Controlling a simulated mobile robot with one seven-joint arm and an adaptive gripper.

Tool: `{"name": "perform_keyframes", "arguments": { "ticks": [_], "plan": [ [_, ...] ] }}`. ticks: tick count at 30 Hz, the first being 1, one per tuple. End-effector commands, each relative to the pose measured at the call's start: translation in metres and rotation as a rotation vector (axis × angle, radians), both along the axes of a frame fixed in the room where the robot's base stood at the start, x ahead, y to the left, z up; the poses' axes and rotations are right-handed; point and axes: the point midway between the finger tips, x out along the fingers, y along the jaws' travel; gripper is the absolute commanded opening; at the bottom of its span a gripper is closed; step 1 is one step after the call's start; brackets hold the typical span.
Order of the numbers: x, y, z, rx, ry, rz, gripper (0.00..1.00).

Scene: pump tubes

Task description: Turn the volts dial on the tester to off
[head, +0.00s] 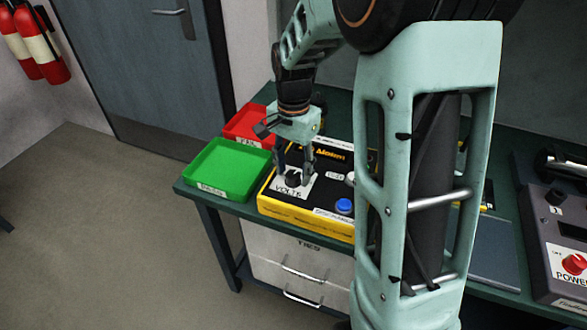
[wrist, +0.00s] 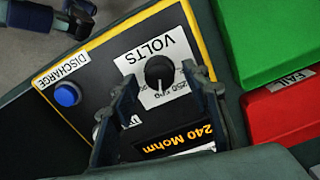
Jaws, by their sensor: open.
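The tester (head: 330,213) is a black and yellow box on the green bench. Its black volts dial (wrist: 159,72) sits on a white plate marked VOLTS in the wrist view; in the head view the dial (head: 292,180) is partly covered by my fingers. A pale pointer line on the dial faces the lower side of the wrist picture, near partly hidden markings including 250. My gripper (head: 295,172) is open over the dial, one finger on each side. In the wrist view my gripper (wrist: 160,88) straddles the dial; I cannot tell whether the fingers touch it.
A blue discharge button (wrist: 67,94) is on the tester beside the dial. The tester's display (wrist: 175,142) reads 240 Mohm. A green tray (head: 230,170) and a red FAIL tray (head: 250,121) stand left of the tester. A grey unit with a red power knob (head: 574,264) stands far right.

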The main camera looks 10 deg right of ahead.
Motion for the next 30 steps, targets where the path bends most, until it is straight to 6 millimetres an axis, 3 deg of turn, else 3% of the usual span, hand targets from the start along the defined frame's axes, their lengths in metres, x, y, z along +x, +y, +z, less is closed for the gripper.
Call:
{"name": "perform_keyframes", "arguments": {
  "ticks": [2,13,23,30],
  "plan": [
    [0.0,0.0,0.0001,0.0,0.0,0.0,0.41],
    [0.0001,-0.0001,0.0004,0.0,0.0,0.0,0.01],
    [0.0001,-0.0001,0.0009,0.0,0.0,0.049,0.01],
    [0.0002,-0.0001,0.0015,0.0,0.001,0.2,0.01]
  ]
}}
